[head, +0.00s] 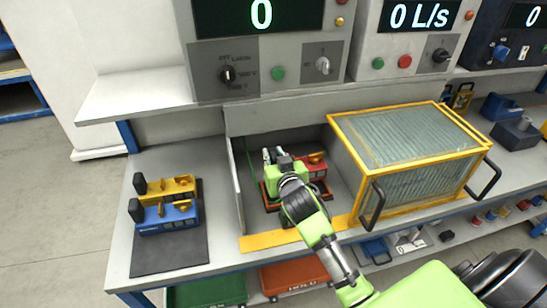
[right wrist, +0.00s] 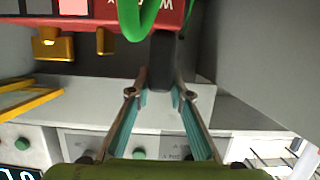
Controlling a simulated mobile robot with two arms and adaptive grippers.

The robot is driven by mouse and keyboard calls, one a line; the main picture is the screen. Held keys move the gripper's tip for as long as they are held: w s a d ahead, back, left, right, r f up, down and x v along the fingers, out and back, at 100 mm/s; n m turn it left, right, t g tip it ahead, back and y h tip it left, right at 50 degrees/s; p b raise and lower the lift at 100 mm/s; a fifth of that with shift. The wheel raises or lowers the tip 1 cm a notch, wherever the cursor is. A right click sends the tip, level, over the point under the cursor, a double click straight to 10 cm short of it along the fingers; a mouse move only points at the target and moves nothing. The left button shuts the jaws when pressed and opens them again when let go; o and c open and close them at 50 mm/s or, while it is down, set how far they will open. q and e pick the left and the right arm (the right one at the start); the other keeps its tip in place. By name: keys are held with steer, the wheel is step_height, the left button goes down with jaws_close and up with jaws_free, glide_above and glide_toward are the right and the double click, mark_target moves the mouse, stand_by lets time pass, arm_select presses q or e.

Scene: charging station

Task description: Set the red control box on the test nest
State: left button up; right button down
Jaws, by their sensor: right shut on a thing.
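The red control box (head: 318,166) is in the grey open bay, partly hidden behind my right gripper (head: 273,156). In the right wrist view the red box (right wrist: 190,12) shows at the top edge, with yellow parts and a dark upright post (right wrist: 163,62). My right gripper (right wrist: 161,88) is shut on this dark part, one teal-padded finger on each side. An orange-red frame, seemingly the test nest (head: 271,204), shows low in the bay under the gripper and box. I cannot tell whether the box touches it. My left gripper is not in view.
A yellow-framed clear cover (head: 405,140) with black handles stands right of the bay. Yellow (head: 168,189) and blue (head: 167,219) control boxes stand on a dark mat (head: 170,255) at left. A yellow strip (head: 270,240) edges the bay's front. Bins sit below.

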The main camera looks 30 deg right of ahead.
steer(key=shift+r, duration=0.15)
steer(key=shift+p, duration=0.3)
steer(key=shift+s+f+b, duration=0.1)
steer(key=shift+f+b, duration=2.05)
steer(key=shift+f, duration=1.2)
steer(key=c, duration=1.8)
jaws_free()
steer(key=shift+o, duration=0.2)
